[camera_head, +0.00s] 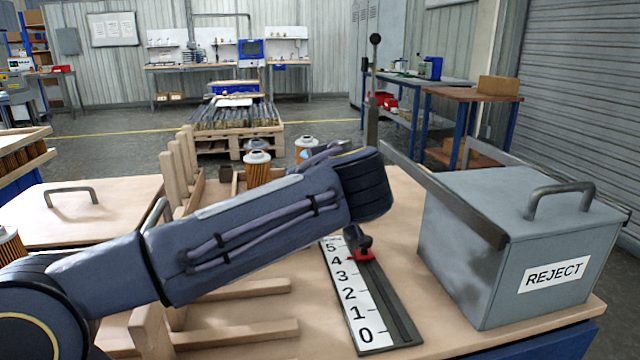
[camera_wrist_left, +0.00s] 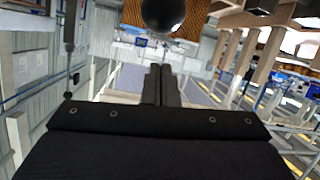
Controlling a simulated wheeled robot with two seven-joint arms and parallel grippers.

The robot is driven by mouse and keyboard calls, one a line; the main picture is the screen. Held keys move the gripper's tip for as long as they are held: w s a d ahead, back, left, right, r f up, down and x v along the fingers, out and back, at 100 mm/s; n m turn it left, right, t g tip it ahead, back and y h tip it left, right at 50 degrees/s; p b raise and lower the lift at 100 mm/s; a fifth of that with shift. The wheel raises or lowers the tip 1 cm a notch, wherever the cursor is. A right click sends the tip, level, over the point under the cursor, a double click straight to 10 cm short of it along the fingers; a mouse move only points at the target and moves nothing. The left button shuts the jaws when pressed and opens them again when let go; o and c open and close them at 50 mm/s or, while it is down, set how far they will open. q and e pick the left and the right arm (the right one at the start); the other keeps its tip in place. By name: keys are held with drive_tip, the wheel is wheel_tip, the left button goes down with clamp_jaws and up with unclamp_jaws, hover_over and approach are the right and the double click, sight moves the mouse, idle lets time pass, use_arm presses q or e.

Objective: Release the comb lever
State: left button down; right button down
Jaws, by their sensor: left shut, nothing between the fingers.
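A tall upright lever with a black ball on top (camera_head: 375,40) stands behind my left wrist in the head view. It also appears, ball down, in the left wrist view (camera_wrist_left: 69,45). I cannot tell for certain that it is the comb lever. A wooden comb (camera_head: 185,160) with upright and flat tines stands left of centre, partly behind my left arm. My left gripper (camera_wrist_left: 161,70) is shut and empty in the left wrist view. It is mostly hidden behind the wrist in the head view. A dark round knob (camera_wrist_left: 165,10) shows beyond the fingers, before orange filter material. My right gripper is out of view.
A grey REJECT box (camera_head: 470,250) stands at the right with a long bar (camera_head: 445,195) beside its top. A numbered scale (camera_head: 350,290) with a black-knobbed red slider (camera_head: 361,254) lies in front of my wrist. Filter cartridges (camera_head: 257,170) stand behind my arm.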

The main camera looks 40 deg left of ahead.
use_arm(q)
drive_tip(key=p+v, duration=0.2)
drive_tip(key=v, duration=0.8)
drive_tip(key=shift+r, duration=0.3)
drive_tip(key=shift+a, duration=0.1)
